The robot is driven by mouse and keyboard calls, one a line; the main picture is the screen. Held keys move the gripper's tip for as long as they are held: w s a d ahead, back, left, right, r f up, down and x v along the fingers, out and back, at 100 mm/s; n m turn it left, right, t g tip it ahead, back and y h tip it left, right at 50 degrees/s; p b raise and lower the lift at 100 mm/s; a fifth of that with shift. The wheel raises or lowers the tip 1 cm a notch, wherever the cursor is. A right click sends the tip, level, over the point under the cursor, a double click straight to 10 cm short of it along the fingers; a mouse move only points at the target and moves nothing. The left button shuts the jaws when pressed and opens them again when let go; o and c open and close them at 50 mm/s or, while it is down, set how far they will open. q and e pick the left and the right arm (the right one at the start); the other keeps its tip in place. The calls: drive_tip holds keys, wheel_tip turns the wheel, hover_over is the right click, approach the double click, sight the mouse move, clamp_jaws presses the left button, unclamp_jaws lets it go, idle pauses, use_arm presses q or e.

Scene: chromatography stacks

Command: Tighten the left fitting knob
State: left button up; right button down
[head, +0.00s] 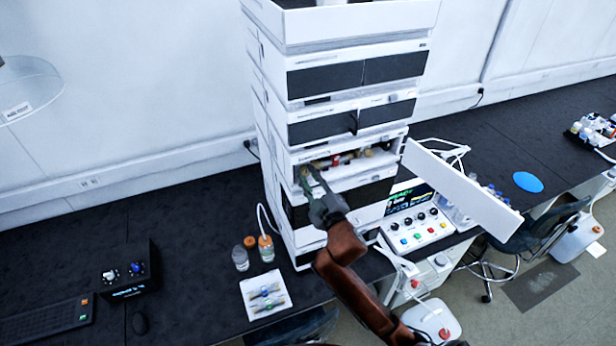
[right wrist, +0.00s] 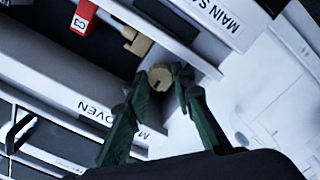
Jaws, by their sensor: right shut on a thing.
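The left fitting knob (right wrist: 160,77) is a small round tan knob with a dark mark on its face, at the left end of the open bay in the chromatography stack (head: 275,140). My right gripper (head: 308,177) reaches into that bay. In the right wrist view its two green fingers (right wrist: 161,80) are closed on the knob from both sides. In the head view the fingers largely hide the knob. My left gripper is in neither view.
A red part (right wrist: 84,17) labelled C3 and a tan fitting (right wrist: 137,41) sit beside the knob. An open white door panel (head: 462,185) sticks out right of the stack.

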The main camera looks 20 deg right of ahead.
drive_tip(key=shift+f, duration=0.1)
drive_tip(key=c, duration=1.9)
unclamp_jaws()
drive_tip(key=shift+c, duration=0.2)
drive_tip(key=s, duration=1.2)
drive_tip(key=shift+a, duration=0.35)
